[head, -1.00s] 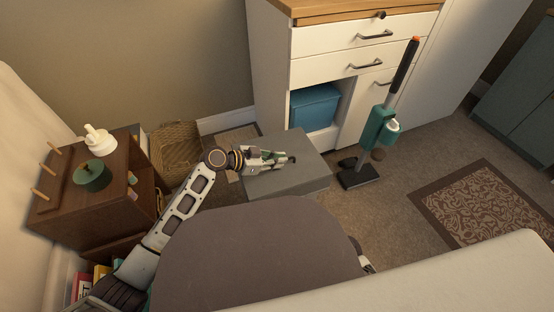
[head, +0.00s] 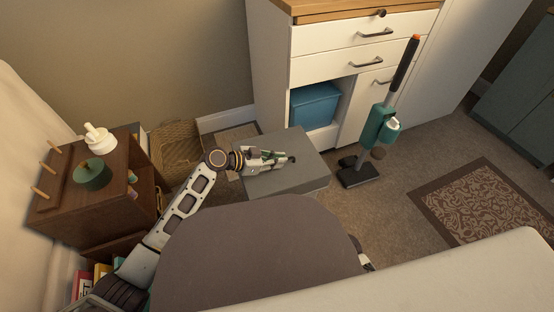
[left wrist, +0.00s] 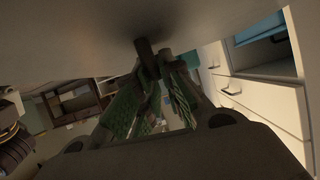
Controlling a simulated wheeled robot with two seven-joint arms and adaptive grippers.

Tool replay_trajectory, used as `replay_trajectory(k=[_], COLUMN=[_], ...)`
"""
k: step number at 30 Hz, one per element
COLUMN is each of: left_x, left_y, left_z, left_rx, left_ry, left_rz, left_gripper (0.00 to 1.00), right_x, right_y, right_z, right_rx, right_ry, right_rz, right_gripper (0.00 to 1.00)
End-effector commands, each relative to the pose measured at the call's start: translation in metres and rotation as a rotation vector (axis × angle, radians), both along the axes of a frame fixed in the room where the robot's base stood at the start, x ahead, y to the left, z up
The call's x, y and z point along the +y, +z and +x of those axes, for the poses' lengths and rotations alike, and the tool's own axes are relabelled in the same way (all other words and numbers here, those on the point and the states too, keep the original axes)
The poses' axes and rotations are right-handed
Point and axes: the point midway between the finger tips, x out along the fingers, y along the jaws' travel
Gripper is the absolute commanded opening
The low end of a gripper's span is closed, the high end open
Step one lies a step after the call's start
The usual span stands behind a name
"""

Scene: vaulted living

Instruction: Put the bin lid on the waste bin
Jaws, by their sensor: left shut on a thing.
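The grey, flat rectangular bin lid (head: 307,168) is on the floor side of the room, in front of the white cabinet. My left gripper (head: 282,160) reaches over its top from the left, shut on a small dark knob that stands on it. In the left wrist view the knob (left wrist: 144,48) sits between the fingers (left wrist: 158,75), close to the broad grey surface of the lid (left wrist: 75,25). Grey side faces show below the lid's near edge; I cannot tell whether they are the lid's or the waste bin's. My right gripper is not in view.
A wicker basket (head: 176,148) stands by the wall, beside a brown shelf unit (head: 125,205) with a white bottle and green pot. The white cabinet (head: 270,70) is behind. A teal upright cleaner (head: 380,128) stands to the right. A rounded dark surface (head: 260,255) fills the near foreground.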

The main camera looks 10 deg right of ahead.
Motion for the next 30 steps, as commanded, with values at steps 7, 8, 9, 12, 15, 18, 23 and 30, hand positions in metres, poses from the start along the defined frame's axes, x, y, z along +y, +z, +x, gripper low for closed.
replay_trajectory(k=[7, 8, 9, 12, 15, 18, 23, 30], left_x=[0.0, 0.0, 0.0, 0.0, 0.0, 0.0, 0.001, 0.001], left_y=[-0.003, -0.003, -0.004, -0.006, -0.007, -0.009, -0.01, -0.011], left_z=[0.0, 0.0, 0.0, 0.0, 0.0, 0.0, -0.001, -0.001], left_rx=[0.001, 0.001, 0.001, 0.001, 0.001, 0.003, 0.004, 0.005], left_ry=[0.0, 0.0, 0.0, 0.0, 0.001, 0.0, 0.0, -0.001], left_rz=[0.0, 0.0, 0.0, 0.0, 0.001, 0.002, 0.003, 0.006], left_gripper=[0.0, 0.0, 0.0, 0.0, 0.0, 0.0, 0.0, 0.28], right_x=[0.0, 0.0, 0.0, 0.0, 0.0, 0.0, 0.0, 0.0], right_y=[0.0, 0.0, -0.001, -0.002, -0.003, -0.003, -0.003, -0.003], right_z=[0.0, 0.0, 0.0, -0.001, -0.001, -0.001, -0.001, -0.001], right_rx=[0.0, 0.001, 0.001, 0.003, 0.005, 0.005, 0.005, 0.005], right_ry=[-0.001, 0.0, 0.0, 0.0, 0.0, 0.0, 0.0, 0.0], right_rz=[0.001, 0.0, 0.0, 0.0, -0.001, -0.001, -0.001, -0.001], right_gripper=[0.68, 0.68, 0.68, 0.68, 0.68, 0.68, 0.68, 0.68])
